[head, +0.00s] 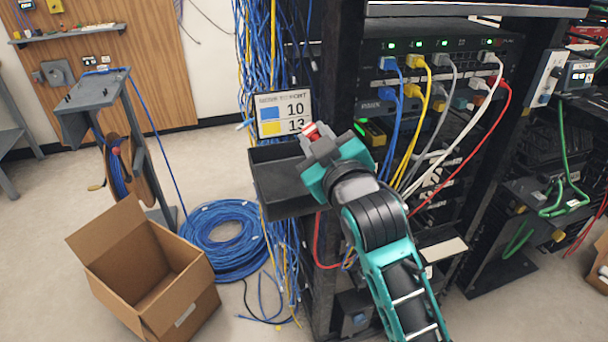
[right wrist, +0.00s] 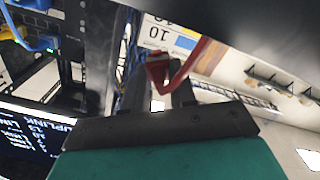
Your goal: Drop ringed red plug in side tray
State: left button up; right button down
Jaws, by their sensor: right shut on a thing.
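The red plug (head: 314,131) is between the fingers of my right gripper (head: 318,143), with a pale part beside it. In the right wrist view the plug (right wrist: 158,68) sits between the two dark fingers (right wrist: 158,95), and a red cable (right wrist: 190,63) bends off to its right. The side tray (head: 283,200) is a black open tray on the rack's left side. My right gripper shows at the tray's back right corner in the picture; its height over the tray is hard to tell. The tray's visible floor looks empty. My left gripper is out of view.
A sign (head: 283,113) reading 10 and 13 stands behind the tray. Blue cables (head: 262,60) hang at its left. The rack's switch (head: 440,62) carries blue, yellow, grey, white and red cables close to my right arm. A cardboard box (head: 150,265) and blue cable coil (head: 225,240) lie on the floor.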

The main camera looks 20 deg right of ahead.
jog(key=shift+f, duration=0.1)
jog(key=c, duration=0.8)
grip_release()
jog(key=shift+c, duration=0.2)
